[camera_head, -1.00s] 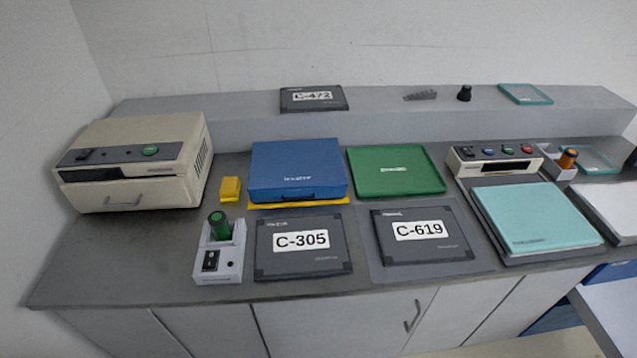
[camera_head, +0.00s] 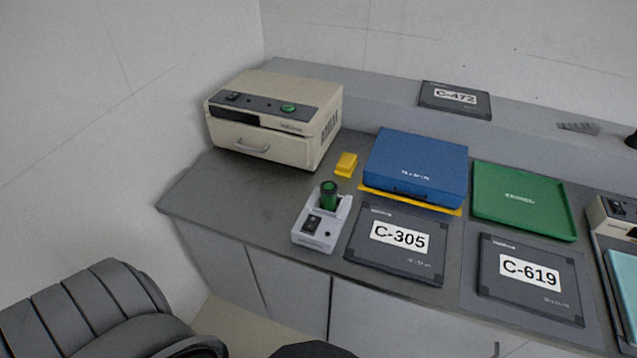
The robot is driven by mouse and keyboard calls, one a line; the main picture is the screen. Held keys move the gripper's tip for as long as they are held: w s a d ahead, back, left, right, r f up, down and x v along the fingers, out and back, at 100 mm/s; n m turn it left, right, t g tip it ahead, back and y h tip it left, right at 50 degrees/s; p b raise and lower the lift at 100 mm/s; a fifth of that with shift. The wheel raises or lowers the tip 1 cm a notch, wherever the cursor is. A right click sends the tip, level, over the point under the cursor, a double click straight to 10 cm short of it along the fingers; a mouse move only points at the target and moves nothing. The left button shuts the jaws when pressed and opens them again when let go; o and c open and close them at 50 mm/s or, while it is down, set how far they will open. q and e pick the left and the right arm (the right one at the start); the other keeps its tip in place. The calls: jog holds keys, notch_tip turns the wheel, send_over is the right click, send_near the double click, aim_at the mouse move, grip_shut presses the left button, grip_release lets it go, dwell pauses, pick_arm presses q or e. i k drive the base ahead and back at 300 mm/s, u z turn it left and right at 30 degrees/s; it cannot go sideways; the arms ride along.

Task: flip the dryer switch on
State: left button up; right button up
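A beige box-shaped machine (camera_head: 262,142) with a front drawer handle stands at the back left of the counter; it may be the dryer, but no readable label shows this. Its dark top panel carries a black rocker switch (camera_head: 233,97) and a green button (camera_head: 288,108). A small grey unit (camera_head: 319,243) nearer the front edge holds a green-capped cylinder (camera_head: 328,196) and has its own black rocker switch (camera_head: 312,224). I cannot tell the position of either switch. Neither of my grippers is in view.
A grey padded chair (camera_head: 85,310) is at the lower left. The counter's left end is bare.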

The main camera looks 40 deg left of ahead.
aim_at(309, 226)
jog(key=u, duration=0.35)
jog(key=k, duration=0.4)
jog(key=u, duration=0.65)
jog(key=i, duration=0.5)
